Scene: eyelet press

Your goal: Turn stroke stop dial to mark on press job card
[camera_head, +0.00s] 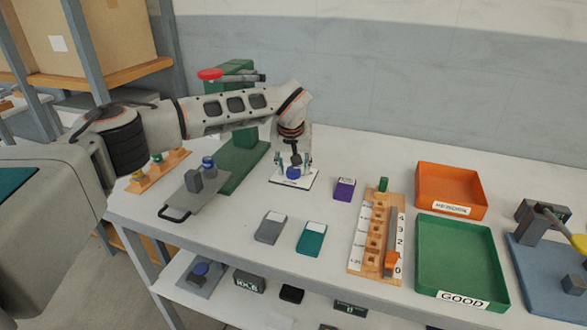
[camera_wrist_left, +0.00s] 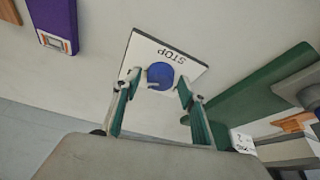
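The stroke stop dial is a round blue knob (camera_wrist_left: 160,74) on a white square plate (camera_wrist_left: 190,63) marked STOP, seen in the left wrist view. In the head view the plate (camera_head: 306,181) lies on the table beside the green press (camera_head: 240,165), and the blue knob (camera_head: 293,173) shows under my left gripper (camera_head: 293,166). My left gripper (camera_wrist_left: 158,86) is open, its fingers on either side of the dial with gaps visible. A small white label (camera_wrist_left: 243,143) shows near the press base; its writing is unreadable. I cannot identify the job card. My right gripper is out of view.
A purple box (camera_head: 344,189) stands right of the plate. Grey (camera_head: 270,228) and teal (camera_head: 311,239) boxes lie in front. A wooden rack (camera_head: 364,262), an orange tray (camera_head: 451,170) and a green GOOD tray (camera_head: 427,276) are farther right. The table between plate and boxes is clear.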

